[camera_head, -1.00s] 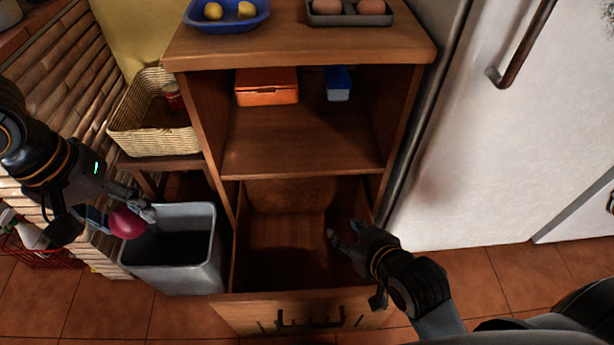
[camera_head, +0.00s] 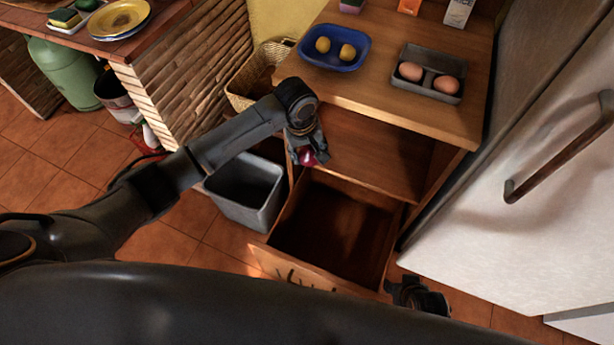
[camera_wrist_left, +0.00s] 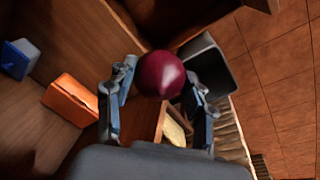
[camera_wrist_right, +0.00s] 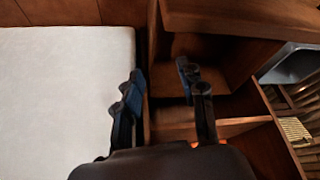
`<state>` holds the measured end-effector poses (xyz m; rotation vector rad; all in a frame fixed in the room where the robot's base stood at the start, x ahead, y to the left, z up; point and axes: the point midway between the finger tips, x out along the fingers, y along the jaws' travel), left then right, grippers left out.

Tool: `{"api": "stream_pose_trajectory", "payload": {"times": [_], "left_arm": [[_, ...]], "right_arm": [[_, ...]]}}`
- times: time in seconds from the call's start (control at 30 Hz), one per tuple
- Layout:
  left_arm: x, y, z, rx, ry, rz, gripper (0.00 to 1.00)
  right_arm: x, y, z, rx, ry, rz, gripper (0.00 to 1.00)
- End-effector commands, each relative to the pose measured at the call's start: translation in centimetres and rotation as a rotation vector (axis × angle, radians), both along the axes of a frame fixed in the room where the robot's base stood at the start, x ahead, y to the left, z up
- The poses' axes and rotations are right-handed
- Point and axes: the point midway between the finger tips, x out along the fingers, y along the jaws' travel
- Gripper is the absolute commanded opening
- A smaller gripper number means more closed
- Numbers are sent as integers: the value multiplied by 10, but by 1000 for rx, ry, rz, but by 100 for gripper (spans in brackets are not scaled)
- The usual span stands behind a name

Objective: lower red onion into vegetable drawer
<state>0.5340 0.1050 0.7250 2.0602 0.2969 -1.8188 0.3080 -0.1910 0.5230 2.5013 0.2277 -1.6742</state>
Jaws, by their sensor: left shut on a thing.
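The dark red onion (camera_head: 307,157) is in my left gripper (camera_head: 304,150), above the back left of the open drawer, in front of the cabinet shelf. In the left wrist view the onion (camera_wrist_left: 160,74) sits between the two fingers, which are shut on it. The wooden vegetable drawer (camera_head: 335,235) is pulled out, and its visible inside looks empty and shadowed. My right gripper (camera_wrist_right: 163,88) has its fingers apart with nothing between them. In the head view it is partly hidden near the drawer's front right corner.
A grey bin (camera_head: 247,190) stands left of the drawer. The cabinet top holds a blue dish (camera_head: 335,64) of yellow fruit and a grey tray (camera_head: 428,86) with eggs. A white fridge (camera_head: 510,240) stands to the right. An orange box (camera_wrist_left: 70,99) lies on the shelf.

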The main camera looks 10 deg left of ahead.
Motion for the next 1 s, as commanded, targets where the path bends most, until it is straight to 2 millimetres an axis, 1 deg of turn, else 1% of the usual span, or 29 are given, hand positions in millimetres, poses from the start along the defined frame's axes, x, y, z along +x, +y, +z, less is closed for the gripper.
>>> {"api": "stream_pose_trajectory", "payload": {"times": [0.03,0.17,0.23,0.33,0.37,0.4,0.47,0.5,0.57,0.6,0.7,0.83,0.9,1.0], "left_arm": [[-9,-3,2,-2,11,19,20],[-27,-7,-17,-2,10,61,20],[-40,-9,-28,-2,11,78,20],[-64,-13,-42,-3,10,99,20],[-72,-13,-46,-1,10,103,20],[-79,-14,-52,0,8,108,20],[-84,-14,-58,0,1,112,20],[-84,-14,-61,0,-2,112,20],[-83,-14,-63,0,-4,111,20],[-83,-14,-63,1,-4,111,20],[-83,-14,-63,1,-4,110,20],[-82,-14,-63,1,-3,110,20],[-82,-14,-62,1,-3,110,20],[-82,-14,-62,1,-3,110,20]], "right_arm": [[-9,-2,12,-6,28,-1,40],[-31,-7,11,-18,91,-2,40],[-45,-10,11,-24,126,-3,40],[-68,-15,8,-35,179,-3,40],[-76,-17,5,-38,193,-4,40],[-87,-19,-3,-41,213,-3,40],[-102,-21,-20,-45,231,-1,40],[-113,-23,-33,-46,240,0,40],[-127,-26,-51,-47,249,2,40],[-138,-28,-60,-49,254,4,40],[-164,-33,-81,-51,268,7,40],[-194,-38,-97,-55,282,11,40],[-205,-41,-102,-55,287,13,40],[-216,-43,-107,-57,291,15,40]]}}
